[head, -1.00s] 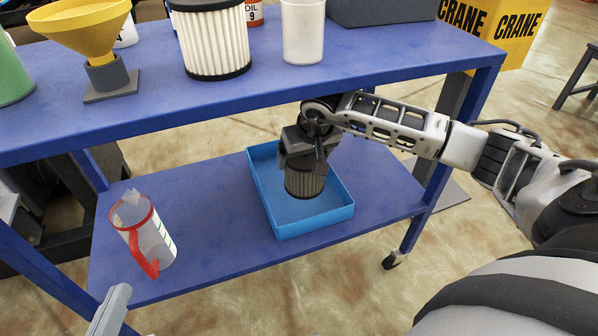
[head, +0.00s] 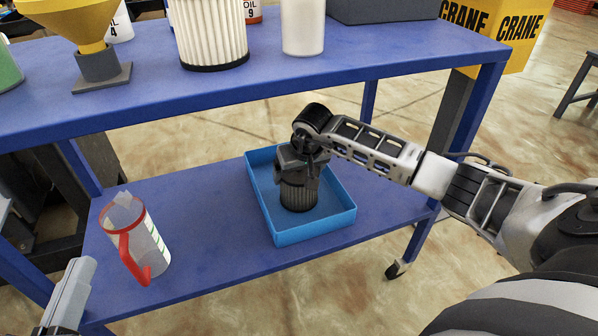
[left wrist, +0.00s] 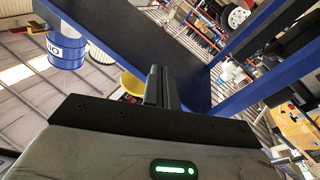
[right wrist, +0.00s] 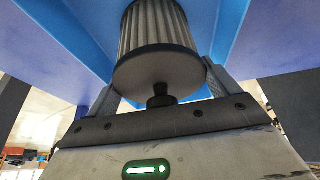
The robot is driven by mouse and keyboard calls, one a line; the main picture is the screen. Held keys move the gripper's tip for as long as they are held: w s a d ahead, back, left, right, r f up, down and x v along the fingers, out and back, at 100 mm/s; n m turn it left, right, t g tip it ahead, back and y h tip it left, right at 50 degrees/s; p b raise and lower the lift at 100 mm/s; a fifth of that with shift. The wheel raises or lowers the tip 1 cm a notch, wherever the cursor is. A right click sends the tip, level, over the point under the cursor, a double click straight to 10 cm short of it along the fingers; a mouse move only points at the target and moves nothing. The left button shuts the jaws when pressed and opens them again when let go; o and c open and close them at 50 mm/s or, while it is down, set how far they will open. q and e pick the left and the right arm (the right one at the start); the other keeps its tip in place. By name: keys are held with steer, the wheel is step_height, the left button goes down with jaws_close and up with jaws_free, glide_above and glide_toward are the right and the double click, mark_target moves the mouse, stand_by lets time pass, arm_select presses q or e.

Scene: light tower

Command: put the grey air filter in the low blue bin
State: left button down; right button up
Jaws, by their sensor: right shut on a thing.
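The grey air filter (head: 299,194) is upright inside the low blue bin (head: 318,228) on the lower shelf. My right gripper (head: 297,168) is above it, shut on its upper end. In the right wrist view the pleated filter (right wrist: 157,40) sits between the two fingers (right wrist: 162,90). I cannot tell whether the filter's lower end touches the bin floor. My left gripper (left wrist: 162,86) has its fingers together and empty, away from the bin; part of my left arm shows at the lower left of the head view.
A clear jug (head: 135,240) with a red handle stands on the lower shelf left of the bin.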

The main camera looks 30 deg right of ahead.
steer(key=shift+f, duration=0.1)
arm_select(q)
steer(key=shift+w+r, duration=0.1)
steer(key=shift+r, duration=0.05)
arm_select(e)
steer(key=o, duration=1)
steer(key=shift+r, duration=0.2)
steer(key=p+v, duration=0.3)
steer(key=v, duration=0.3)
steer(key=shift+s+r, duration=0.15)
steer(key=shift+s+a+r, duration=0.1)
steer(key=shift+s+r, duration=0.15)
steer(key=shift+r, duration=0.25)
arm_select(q)
steer(key=f, duration=0.1)
steer(key=s+f+n+g, duration=0.1)
steer(key=s+f+g+y, duration=0.1)
steer(key=shift+d+f, duration=0.15)
steer(key=shift+f, duration=0.2)
steer(key=shift+w, duration=0.1)
